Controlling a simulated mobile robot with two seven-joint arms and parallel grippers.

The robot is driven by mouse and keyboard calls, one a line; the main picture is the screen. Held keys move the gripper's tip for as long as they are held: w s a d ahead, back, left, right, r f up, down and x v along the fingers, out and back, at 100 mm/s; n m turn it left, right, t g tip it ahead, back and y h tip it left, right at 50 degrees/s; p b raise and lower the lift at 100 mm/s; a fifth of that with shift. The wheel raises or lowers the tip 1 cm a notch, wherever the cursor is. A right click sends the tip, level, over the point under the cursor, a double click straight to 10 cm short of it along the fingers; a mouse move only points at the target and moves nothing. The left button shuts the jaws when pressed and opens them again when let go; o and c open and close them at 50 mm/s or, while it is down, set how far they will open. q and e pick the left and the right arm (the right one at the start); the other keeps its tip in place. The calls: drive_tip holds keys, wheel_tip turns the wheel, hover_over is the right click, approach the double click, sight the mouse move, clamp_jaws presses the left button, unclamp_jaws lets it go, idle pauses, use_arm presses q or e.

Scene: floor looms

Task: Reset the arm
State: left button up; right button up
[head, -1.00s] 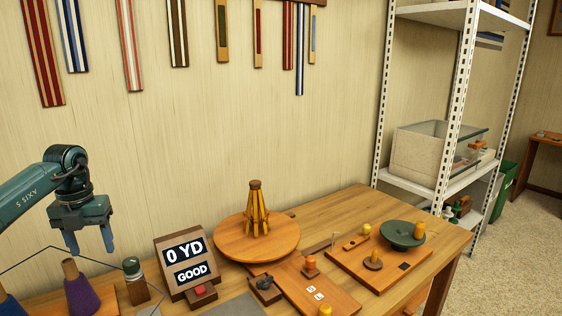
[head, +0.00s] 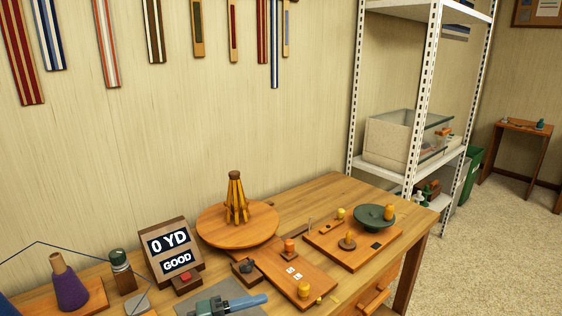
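My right gripper is out of view. A round wooden disc (head: 213,233) carries upright yellow pegs (head: 236,201).
A purple cone (head: 70,290) and a dark-capped post (head: 121,268) stand at the left. A red button (head: 186,277) sits before the display. Wooden boards (head: 325,238) bear orange and yellow knobs and a green disc (head: 374,216). A metal shelf (head: 422,100) stands at the right.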

use_arm(q)
drive_tip(key=s+a+f+n+t+y, duration=0.1)
drive_tip(key=s+a+f+n+y, duration=0.2)
drive_tip(key=s+n, duration=0.3)
drive_tip(key=s+a+f+n+t+y+p, duration=0.1)
drive_tip(key=s+a+f+n+y, duration=0.2)
drive_tip(key=s+f+n+y, duration=0.3)
drive_tip(key=s+a+f+n+t+y, duration=0.2)
drive_tip(key=s+a+f+n+y, duration=0.1)
drive_tip(key=n, duration=1)
drive_tip(key=s+f+y, duration=0.1)
drive_tip(key=s+f, duration=0.1)
drive_tip(key=s, duration=0.1)
drive_tip(key=shift+n, duration=0.4)
drive_tip(key=shift+c, duration=0.2)
